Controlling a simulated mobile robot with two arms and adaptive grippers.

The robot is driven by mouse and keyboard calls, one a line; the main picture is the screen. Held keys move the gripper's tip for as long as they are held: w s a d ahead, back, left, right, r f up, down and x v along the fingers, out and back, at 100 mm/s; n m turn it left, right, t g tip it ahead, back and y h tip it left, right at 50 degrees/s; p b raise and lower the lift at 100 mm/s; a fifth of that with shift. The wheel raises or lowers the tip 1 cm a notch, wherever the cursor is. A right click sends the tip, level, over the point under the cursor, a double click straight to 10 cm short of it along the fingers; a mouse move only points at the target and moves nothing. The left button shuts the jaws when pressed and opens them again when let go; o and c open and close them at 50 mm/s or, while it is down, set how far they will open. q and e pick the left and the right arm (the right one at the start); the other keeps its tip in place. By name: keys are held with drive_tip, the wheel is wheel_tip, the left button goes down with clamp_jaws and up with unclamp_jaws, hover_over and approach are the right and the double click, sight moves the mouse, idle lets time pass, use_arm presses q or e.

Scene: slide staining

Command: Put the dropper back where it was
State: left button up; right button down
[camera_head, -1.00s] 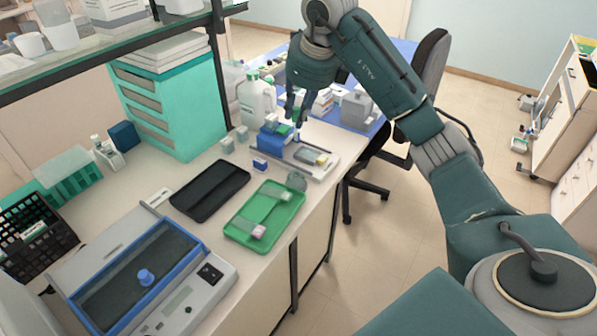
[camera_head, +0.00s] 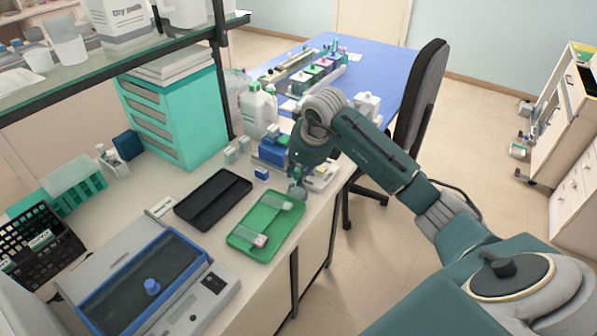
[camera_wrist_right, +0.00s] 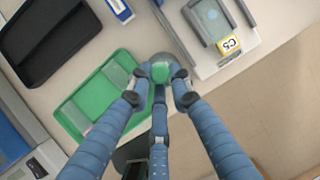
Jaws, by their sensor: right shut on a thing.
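My right gripper (camera_head: 297,178) points down at the bench's front edge, beside the green tray. In the right wrist view my right gripper (camera_wrist_right: 159,86) has its fingers closed around the green bulb of the dropper (camera_wrist_right: 160,71). A small grey bottle (camera_head: 298,193) stands below the fingertips, and the dropper is over or in it; I cannot tell how deep. Its rounded grey body also shows behind the bulb in the wrist view. The dropper's stem is hidden. My left gripper is out of view.
The green tray (camera_head: 237,238) with slides lies left of the bottle, the black tray (camera_head: 213,198) beyond it. A pale holder with a yellow C5 label (camera_wrist_right: 229,45) is close on the right. Blue blocks (camera_head: 272,148) stand behind. The bench edge is near.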

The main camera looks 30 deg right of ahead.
drive_tip(key=shift+f+b, duration=0.45)
drive_tip(key=c, duration=1.6)
unclamp_jaws()
drive_tip(key=shift+r+p, duration=0.3)
drive_tip(key=b+v, duration=0.2)
drive_tip(key=v, duration=1)
drive_tip(key=shift+r, duration=0.15)
